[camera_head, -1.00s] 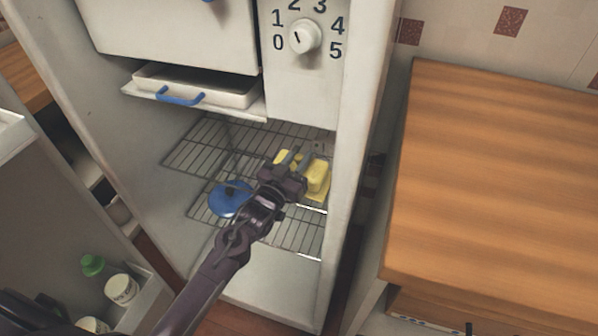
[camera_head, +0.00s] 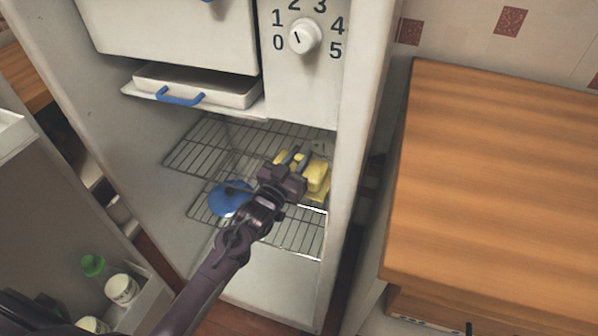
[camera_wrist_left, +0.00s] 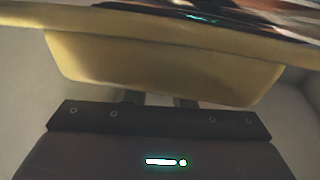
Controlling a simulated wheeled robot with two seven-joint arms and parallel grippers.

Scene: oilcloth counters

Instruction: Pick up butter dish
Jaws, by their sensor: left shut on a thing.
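The yellow butter dish (camera_head: 318,176) is on the right side of the fridge's upper wire shelf area in the head view, partly hidden by my left gripper. My left gripper (camera_head: 298,157) reaches into the fridge and is shut on the butter dish. In the left wrist view the yellow dish (camera_wrist_left: 160,68) fills the upper middle, close in front of the gripper, its rim running across the picture. The fingertips are mostly hidden there. I cannot tell clearly whether the dish is clear of the shelf. My right gripper is not in view.
The fridge's right wall is close to the dish. A white tray (camera_head: 195,88) with a blue handle is above. A wooden counter (camera_head: 500,190) stands right, bare.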

